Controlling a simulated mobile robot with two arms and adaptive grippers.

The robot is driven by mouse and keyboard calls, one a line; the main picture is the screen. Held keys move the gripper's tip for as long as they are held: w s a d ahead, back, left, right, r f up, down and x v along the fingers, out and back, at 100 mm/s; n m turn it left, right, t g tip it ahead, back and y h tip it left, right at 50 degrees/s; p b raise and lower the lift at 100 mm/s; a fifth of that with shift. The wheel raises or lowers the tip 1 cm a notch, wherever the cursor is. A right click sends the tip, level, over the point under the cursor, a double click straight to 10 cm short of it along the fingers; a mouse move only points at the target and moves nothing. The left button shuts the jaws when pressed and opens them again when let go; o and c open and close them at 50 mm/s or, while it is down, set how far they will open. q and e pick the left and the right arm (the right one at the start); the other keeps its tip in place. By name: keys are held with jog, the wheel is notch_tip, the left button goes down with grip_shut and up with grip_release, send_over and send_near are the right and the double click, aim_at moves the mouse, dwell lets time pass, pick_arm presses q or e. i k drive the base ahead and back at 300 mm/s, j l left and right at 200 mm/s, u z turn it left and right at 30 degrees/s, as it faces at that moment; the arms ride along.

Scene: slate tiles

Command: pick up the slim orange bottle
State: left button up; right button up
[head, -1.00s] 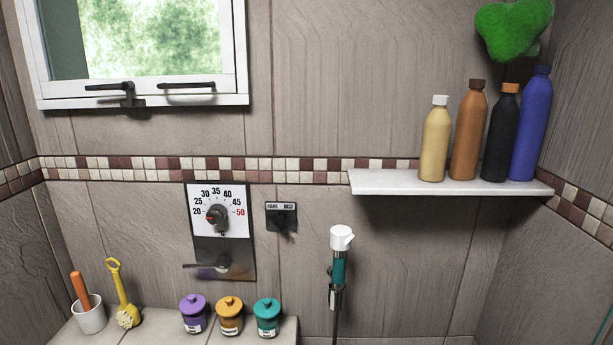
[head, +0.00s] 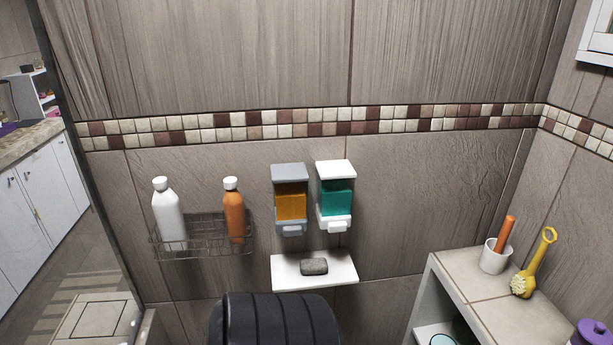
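A slim orange bottle (head: 234,212) with a white cap stands upright in a wire basket (head: 203,248) on the tiled wall, left of the middle in the head view. The basket's wires cross in front of its lower part. A wider white bottle (head: 168,214) stands at the left end of the same basket, with a gap between the two. Neither of my grippers is in view.
Right of the basket hang an orange-filled dispenser (head: 290,201) and a teal-filled one (head: 335,198), above a white soap shelf (head: 338,273) with a dark bar (head: 314,266). A tiled ledge (head: 470,288) at right bears a white cup (head: 493,257) and a yellow brush (head: 532,265).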

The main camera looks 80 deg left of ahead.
aim_at(232, 202)
jog(key=u, duration=2.95)
